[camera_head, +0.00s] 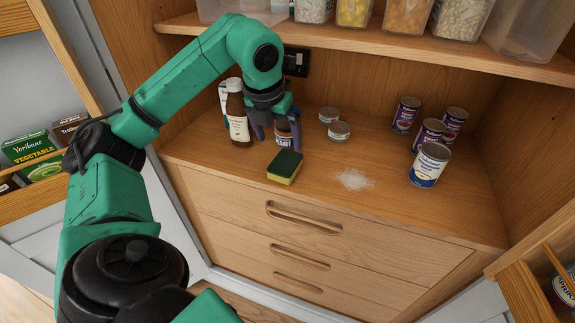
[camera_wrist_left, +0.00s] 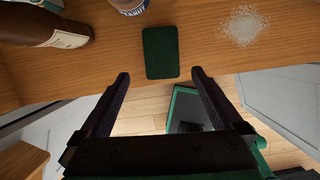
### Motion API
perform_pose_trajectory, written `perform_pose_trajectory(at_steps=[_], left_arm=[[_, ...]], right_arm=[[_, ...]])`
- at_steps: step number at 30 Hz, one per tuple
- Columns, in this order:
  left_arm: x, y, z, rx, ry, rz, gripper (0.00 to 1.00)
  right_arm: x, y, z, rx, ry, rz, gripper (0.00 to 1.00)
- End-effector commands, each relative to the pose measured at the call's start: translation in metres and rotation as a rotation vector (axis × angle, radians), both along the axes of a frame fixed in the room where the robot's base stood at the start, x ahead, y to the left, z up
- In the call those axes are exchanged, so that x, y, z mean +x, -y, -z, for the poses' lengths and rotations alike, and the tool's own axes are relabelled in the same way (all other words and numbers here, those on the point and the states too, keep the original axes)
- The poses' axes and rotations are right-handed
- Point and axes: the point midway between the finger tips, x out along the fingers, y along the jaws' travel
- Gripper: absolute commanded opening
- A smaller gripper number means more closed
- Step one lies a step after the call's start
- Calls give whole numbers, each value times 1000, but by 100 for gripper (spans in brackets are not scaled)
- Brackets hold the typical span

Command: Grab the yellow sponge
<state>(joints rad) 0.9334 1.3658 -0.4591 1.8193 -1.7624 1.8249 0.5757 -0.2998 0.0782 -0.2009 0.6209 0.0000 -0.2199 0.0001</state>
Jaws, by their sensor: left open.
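The sponge (camera_head: 285,167), yellow below with a dark green top, lies on the wooden shelf near its front edge. In the left wrist view the sponge (camera_wrist_left: 160,52) shows its green top, beyond the fingertips and roughly centred between them. My left gripper (camera_head: 277,143) is open and empty, above and behind the sponge in the head view, with a peanut jar (camera_head: 283,133) behind its fingers. The left gripper also shows in the left wrist view (camera_wrist_left: 160,76), its two dark fingers apart and not touching the sponge. My right gripper is not in view.
A brown bottle (camera_head: 238,115) stands left of the gripper. Two small tins (camera_head: 339,131) are behind, and several cans (camera_head: 430,165) stand to the right. A white powder patch (camera_head: 353,179) lies right of the sponge. An upper shelf (camera_head: 400,45) with containers is overhead.

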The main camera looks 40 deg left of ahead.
Motion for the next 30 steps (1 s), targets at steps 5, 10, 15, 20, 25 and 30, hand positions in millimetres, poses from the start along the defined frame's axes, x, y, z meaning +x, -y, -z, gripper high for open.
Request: perform_pose_trajectory(at_steps=[5, 10, 15, 20, 25, 30], left_arm=[[11, -3, 39, -1, -3, 2, 100], [16, -3, 60, -1, -3, 4, 100], [24, -4, 91, -5, -2, 4, 100], [27, -5, 100, -2, 2, 6, 100], [27, -5, 99, -3, 2, 6, 100], [27, -5, 101, -3, 1, 6, 100]], right_arm=[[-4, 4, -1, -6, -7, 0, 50], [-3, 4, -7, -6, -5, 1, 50], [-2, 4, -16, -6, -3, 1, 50], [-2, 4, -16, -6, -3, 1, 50], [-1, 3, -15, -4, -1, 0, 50], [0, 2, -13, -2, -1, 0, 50]])
